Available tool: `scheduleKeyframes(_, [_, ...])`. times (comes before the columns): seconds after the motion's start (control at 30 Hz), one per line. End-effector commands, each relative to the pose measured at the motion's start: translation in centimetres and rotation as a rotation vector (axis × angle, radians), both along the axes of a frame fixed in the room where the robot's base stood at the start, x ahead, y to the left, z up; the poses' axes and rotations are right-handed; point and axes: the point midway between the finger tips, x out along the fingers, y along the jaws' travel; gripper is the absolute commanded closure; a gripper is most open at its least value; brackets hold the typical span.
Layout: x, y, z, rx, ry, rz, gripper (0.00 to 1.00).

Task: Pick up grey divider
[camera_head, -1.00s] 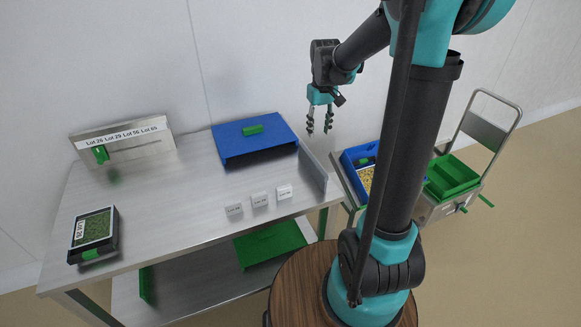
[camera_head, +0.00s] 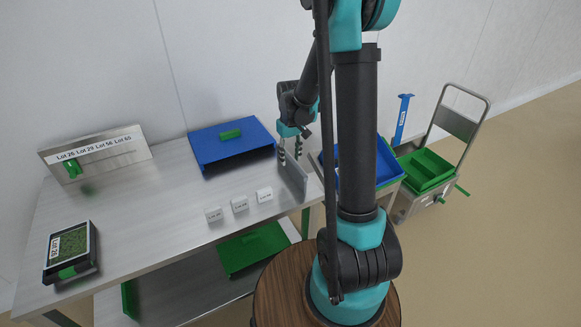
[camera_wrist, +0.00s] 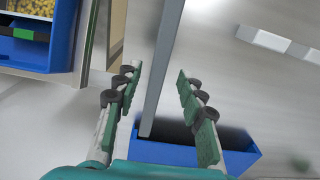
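The grey divider (camera_head: 293,180) is a thin upright plate at the right end of the metal table, beside the blue box. My gripper (camera_head: 290,152) is over the divider's far end in the head view. In the wrist view the divider (camera_wrist: 160,80) shows edge-on as a long grey strip running between the fingers of my gripper (camera_wrist: 160,92). The fingers are apart, one on each side, with gaps visible. The gripper is open and holds nothing. I cannot tell how far the fingertips reach down past the divider's top edge.
A blue box (camera_head: 215,160) with a green handle stands just left of the divider. Small white label blocks (camera_head: 240,205) stand in front of it. A blue bin (camera_head: 385,174), partly behind my arm, and a cart with a green crate (camera_head: 425,168) are at the right.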

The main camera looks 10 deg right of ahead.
Motion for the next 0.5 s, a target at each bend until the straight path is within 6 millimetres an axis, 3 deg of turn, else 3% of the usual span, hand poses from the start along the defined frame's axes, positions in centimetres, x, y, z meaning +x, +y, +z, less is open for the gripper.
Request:
scheduleKeyframes(0.3, [0.4,-0.2,-3.7,0.000,0.000,0.000,0.60])
scheduleKeyframes(0.5, [0.3,-0.2,-5.1,0.000,0.000,0.000,0.60])
